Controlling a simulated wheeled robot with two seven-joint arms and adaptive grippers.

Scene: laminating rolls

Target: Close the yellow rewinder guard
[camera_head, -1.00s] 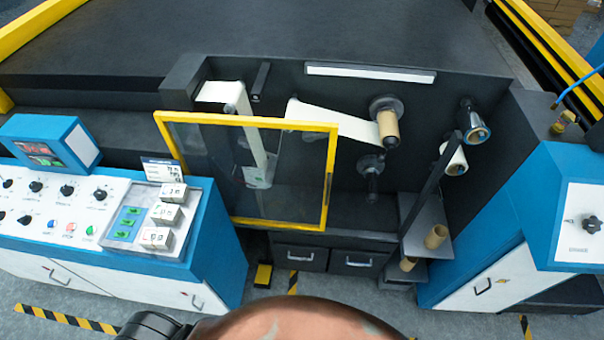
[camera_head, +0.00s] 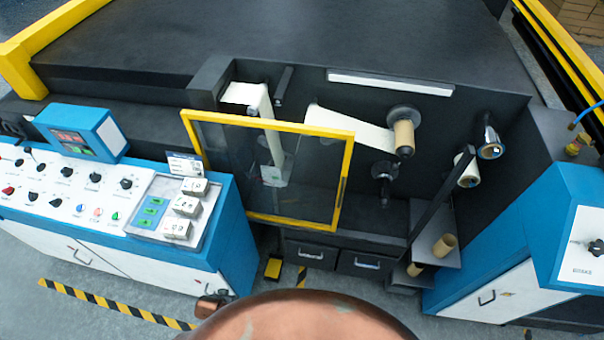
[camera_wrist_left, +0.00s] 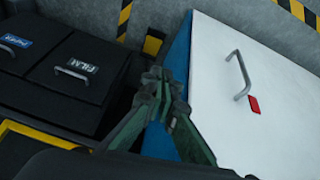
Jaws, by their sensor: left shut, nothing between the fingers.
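The yellow-framed rewinder guard (camera_head: 348,185) is a clear hinged panel in front of the rewinder in the head view. It stands swung out from the machine, with its left edge by the control desk and its dark handle (camera_head: 341,191) on the right edge. The rewinder spindles and paper web to its right are exposed. My left gripper (camera_wrist_left: 161,82) shows in the left wrist view, shut and empty. It is in front of the blue side and white door of a cabinet, and I cannot tell its distance from the guard. My right gripper is not in view.
The control desk (camera_head: 70,215) with buttons stands at left, a blue cabinet (camera_head: 570,200) at right. Two drawers (camera_head: 312,255) sit below the guard; they also show in the left wrist view (camera_wrist_left: 75,75). A shelf with cardboard cores (camera_head: 445,245) stands right of the guard.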

